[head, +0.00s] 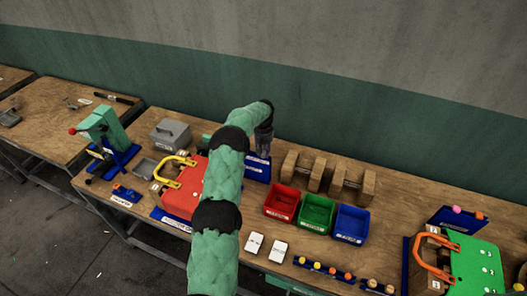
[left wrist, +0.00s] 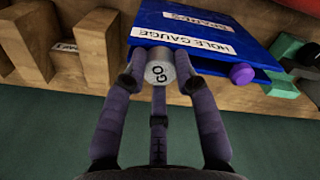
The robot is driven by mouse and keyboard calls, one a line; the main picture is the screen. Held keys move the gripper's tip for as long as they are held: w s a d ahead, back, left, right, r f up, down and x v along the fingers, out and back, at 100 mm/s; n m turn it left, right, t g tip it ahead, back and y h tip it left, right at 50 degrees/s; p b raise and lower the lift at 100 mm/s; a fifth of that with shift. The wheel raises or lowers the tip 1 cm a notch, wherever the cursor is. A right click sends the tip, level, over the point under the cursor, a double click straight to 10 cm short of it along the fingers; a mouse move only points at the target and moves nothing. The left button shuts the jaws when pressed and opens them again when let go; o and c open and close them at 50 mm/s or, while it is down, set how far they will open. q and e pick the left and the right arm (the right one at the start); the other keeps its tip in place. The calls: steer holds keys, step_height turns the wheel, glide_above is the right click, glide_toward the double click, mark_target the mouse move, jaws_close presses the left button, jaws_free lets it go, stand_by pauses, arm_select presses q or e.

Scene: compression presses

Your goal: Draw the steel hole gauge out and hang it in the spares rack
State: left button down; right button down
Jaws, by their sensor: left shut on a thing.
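My left gripper (left wrist: 160,86) is shut on the steel hole gauge (left wrist: 160,68), whose round grey end marked GO faces the wrist camera. The gauge is at the edge of the blue spares rack (left wrist: 195,50), by its HOLE GAUGE label. I cannot tell whether it is seated in the rack or only against it. A purple round end (left wrist: 242,73) shows at the same rack edge, to the right. In the head view my left gripper (head: 264,143) is over the blue rack (head: 257,170), and the gauge is not clear there. My right gripper is not in view.
Wooden blocks (head: 303,171) stand right of the rack. Red (head: 282,202), green (head: 316,214) and blue (head: 351,224) bins sit in front. A red press (head: 180,200) with a yellow handle is left, partly behind my arm. A green press (head: 476,265) is far right.

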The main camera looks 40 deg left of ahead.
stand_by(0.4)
arm_select(q)
steer(key=c, duration=0.9)
jaws_free()
step_height(320, 180, up, 12)
steer(key=shift+r, duration=0.1)
steer(key=shift+s, duration=0.1)
